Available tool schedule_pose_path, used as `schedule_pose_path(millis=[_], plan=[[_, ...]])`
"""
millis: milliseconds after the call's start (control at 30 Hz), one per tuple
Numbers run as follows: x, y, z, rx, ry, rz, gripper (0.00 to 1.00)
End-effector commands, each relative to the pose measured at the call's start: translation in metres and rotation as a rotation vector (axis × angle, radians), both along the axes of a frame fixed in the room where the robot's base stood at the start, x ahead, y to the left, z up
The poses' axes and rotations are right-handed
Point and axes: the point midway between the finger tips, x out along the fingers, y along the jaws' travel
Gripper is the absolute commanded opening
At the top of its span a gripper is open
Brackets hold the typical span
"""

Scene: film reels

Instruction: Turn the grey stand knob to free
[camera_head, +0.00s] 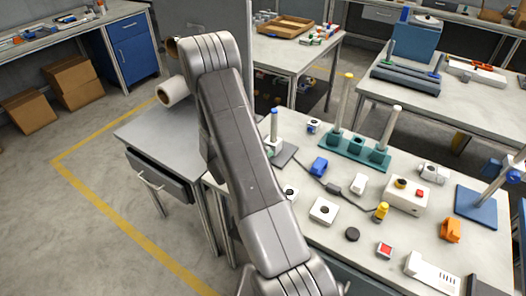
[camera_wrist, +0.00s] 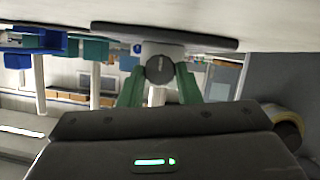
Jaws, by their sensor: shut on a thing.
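The grey stand has a flat dark grey base (camera_head: 286,155) and an upright post with a blue top (camera_head: 274,125), just right of my arm in the head view. In the wrist view, which looks upside down, its base (camera_wrist: 165,36) is at the top and its pale post hangs below. The round dark grey knob (camera_wrist: 159,70) faces the camera, with a small mark on its face. My gripper (camera_wrist: 158,84) has its green fingers on either side of the knob, shut on it. The head view mostly hides the knob and fingers behind my arm.
A green rack with pegs (camera_head: 356,152) stands right of the stand. A blue block (camera_head: 319,166), a white box with a hole (camera_head: 323,210) and a yellow-capped cable part (camera_head: 381,211) lie nearby. A grey side table (camera_head: 160,140) is at the left.

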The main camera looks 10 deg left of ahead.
Motion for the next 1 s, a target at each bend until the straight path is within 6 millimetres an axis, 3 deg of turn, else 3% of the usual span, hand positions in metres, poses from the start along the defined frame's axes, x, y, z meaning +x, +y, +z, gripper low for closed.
schedule_pose_path(millis=[367, 400, 467, 800, 1000], plan=[[0.000, 0.000, 0.000, -0.006, 0.001, 0.002, 0.08], [0.000, 0.000, 0.000, -0.006, 0.001, 0.002, 0.32], [0.000, 0.000, 0.000, -0.005, 0.002, 0.001, 0.39], [-0.003, 0.002, 0.001, -0.004, 0.001, 0.002, 0.39], [-0.029, 0.015, 0.012, -0.004, 0.000, 0.005, 0.39]])
